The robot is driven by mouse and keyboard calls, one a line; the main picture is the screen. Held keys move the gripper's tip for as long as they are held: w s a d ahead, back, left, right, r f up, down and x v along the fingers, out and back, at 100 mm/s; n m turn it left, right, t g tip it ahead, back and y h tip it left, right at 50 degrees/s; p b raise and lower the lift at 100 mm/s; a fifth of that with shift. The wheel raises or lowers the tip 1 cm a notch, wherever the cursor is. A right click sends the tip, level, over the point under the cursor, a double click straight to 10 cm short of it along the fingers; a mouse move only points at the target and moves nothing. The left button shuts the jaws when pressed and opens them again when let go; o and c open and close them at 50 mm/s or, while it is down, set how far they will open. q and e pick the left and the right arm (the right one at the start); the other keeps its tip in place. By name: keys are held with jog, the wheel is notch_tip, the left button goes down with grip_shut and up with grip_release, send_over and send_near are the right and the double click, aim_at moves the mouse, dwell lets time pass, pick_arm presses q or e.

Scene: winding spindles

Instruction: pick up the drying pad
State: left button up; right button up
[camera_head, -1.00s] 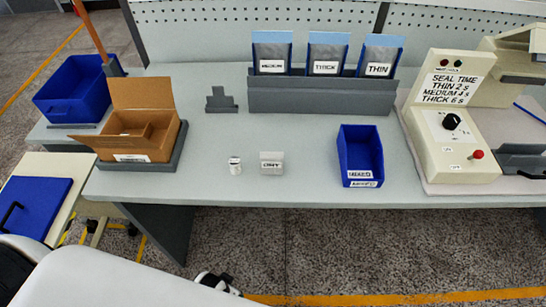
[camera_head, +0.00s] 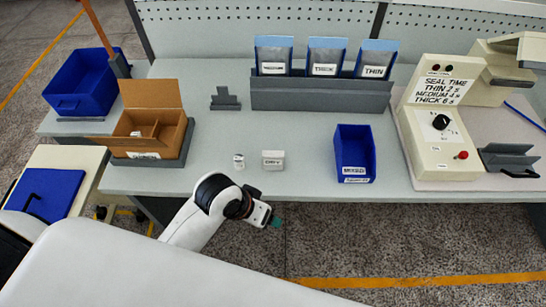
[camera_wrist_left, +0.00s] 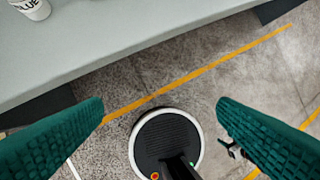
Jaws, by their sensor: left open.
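The drying pad appears to be the small pale block labelled DRY (camera_head: 273,160), lying near the front edge of the grey table. My left gripper (camera_head: 272,220) is in front of the table edge, over the floor, below and apart from the block in the head view. In the left wrist view its two green ribbed fingers (camera_wrist_left: 161,108) are wide apart with nothing between them. The block does not show clearly in that view. My right gripper is not in view.
A cardboard box (camera_head: 150,92) stands to the left, a blue bin (camera_head: 355,148) to the right.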

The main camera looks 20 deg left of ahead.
pick_arm(q)
jog(key=w+d+r, duration=0.1)
jog(key=w+d, duration=0.3)
jog(key=w, duration=0.1)
jog(key=n+g+y, duration=0.3)
jog(key=n, duration=0.2)
send_near(273, 154)
jog(key=shift+s+d+f, duration=0.15)
jog(key=shift+s+f, duration=0.05)
jog(key=shift+s, duration=0.05)
jog(key=f+p, duration=0.1)
jog(key=f, duration=0.5)
jog(key=shift+w+a+f+p, duration=0.15)
jog(key=shift+a+f+p, duration=0.05)
jog(key=shift+p, duration=0.2)
jog(key=f, duration=0.2)
jog(key=f+p, duration=0.1)
jog(key=f, duration=0.1)
jog(key=shift+w+a+f, duration=0.15)
jog(key=shift+w+f, duration=0.05)
jog(key=shift+w, duration=0.05)
jog(key=shift+f+p, duration=0.3)
jog(key=shift+f, duration=0.15)
